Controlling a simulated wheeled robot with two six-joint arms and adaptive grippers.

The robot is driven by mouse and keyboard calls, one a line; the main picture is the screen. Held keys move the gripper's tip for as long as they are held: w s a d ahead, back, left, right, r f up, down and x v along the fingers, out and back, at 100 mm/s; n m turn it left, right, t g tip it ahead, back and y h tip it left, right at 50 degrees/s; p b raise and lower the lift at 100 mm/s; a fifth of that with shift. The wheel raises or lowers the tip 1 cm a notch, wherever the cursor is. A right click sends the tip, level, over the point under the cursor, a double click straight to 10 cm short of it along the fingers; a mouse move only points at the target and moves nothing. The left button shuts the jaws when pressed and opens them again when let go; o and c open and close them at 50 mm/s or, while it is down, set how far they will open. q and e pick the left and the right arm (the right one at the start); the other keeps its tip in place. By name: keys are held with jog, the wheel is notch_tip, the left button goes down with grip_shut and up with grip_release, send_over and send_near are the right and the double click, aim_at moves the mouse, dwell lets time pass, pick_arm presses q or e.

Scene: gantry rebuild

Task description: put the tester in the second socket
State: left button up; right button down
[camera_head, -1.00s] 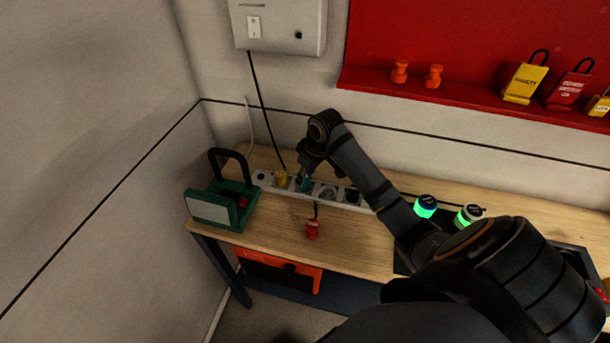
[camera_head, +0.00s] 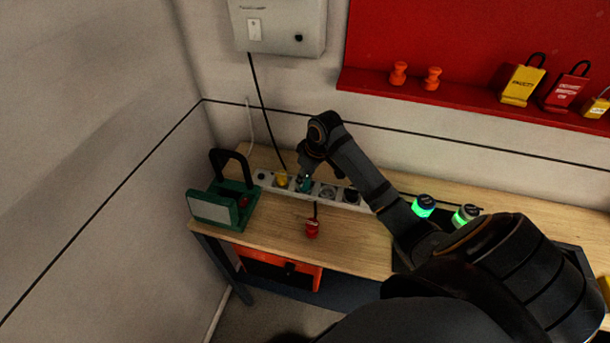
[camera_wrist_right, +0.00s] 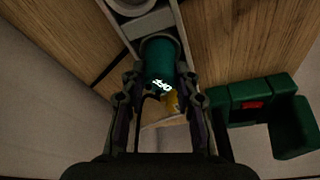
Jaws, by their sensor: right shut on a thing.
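The tester, a teal cylinder with lit white characters (camera_wrist_right: 162,64), is between the fingers of my right gripper (camera_wrist_right: 163,92), which is shut on it. In the head view the tester (camera_head: 304,184) is over the white socket strip (camera_head: 370,207), just right of a yellow plug (camera_head: 281,181). It is at the strip's surface or very close to it; I cannot tell whether it is fully seated. A round open socket (camera_head: 328,192) is to its right, then a black plug (camera_head: 351,196). My left gripper is not in view.
A green holder with a black handle (camera_head: 210,208) stands at the bench's left end. A red object on a black cord (camera_head: 312,229) lies in front of the strip. Two green-lit cylinders (camera_head: 423,206) (camera_head: 466,215) stand to the right. The wooden bench front (camera_head: 350,245) is mostly clear.

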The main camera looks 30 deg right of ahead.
jog(key=shift+p, duration=0.35)
jog(key=shift+f, duration=0.55)
jog(key=c, duration=1.3)
grip_release()
jog(key=p+v, duration=1)
jog(key=v, duration=0.1)
jog(key=shift+p, duration=0.3)
